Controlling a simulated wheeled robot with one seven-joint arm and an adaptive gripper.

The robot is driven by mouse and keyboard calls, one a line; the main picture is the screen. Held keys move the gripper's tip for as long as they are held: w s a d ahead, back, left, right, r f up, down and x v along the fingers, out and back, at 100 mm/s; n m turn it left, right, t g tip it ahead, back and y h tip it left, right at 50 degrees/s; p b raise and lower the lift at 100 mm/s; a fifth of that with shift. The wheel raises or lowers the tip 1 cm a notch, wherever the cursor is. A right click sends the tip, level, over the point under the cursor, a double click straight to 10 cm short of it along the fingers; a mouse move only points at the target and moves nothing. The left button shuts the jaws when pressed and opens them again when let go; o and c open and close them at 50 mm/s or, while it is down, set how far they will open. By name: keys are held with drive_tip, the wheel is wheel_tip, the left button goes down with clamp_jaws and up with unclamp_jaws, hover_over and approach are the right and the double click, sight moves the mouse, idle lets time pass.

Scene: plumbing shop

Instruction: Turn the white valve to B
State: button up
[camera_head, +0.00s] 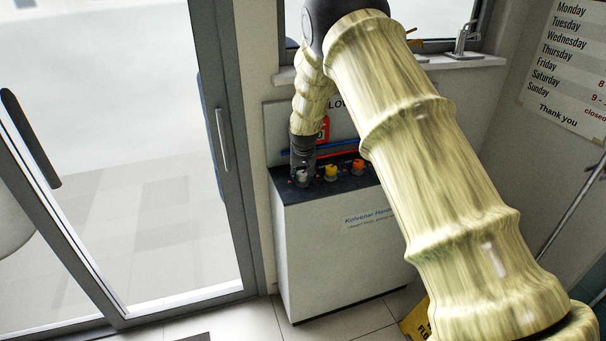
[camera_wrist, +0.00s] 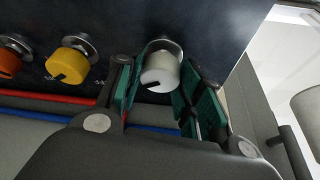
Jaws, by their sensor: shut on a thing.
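The white valve (camera_wrist: 160,72) is a round knob on the dark top panel (camera_wrist: 120,20) of a cabinet. In the wrist view it sits between the green pads of my gripper (camera_wrist: 161,88), one on each side, and the gripper is shut on it. A small dark mark shows on the knob's lower left side. No letter B is readable in either view.
A yellow valve (camera_wrist: 74,66) and an orange valve (camera_wrist: 11,57) stand beside the white one. Red and blue pipes (camera_head: 335,150) run behind the valves. A glass door (camera_head: 160,150) is left of the cabinet (camera_head: 330,255). A yellow floor sign (camera_head: 416,322) stands low at right.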

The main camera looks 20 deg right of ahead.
drive_tip(key=o, duration=1)
drive_tip(key=v, duration=1.2)
drive_tip(key=shift+d, duration=0.1)
drive_tip(key=s+f+n+g, duration=0.1)
drive_tip(key=s+f, duration=1.1)
drive_tip(key=f, duration=0.2)
drive_tip(key=s+f+g, duration=0.1)
drive_tip(key=s+f, duration=1)
drive_tip(key=f, duration=0.4)
drive_tip(key=s+a+f, duration=0.1)
drive_tip(key=s+f, duration=0.2)
drive_tip(key=s, duration=0.9)
drive_tip(key=s+a+f+n+g, duration=0.1)
drive_tip(key=s+f, duration=0.1)
drive_tip(key=s, duration=0.9)
drive_tip(key=s+a+f+g+y, duration=0.1)
drive_tip(key=s+f, duration=0.2)
drive_tip(key=s, duration=0.9)
drive_tip(key=shift+s+f, duration=0.35)
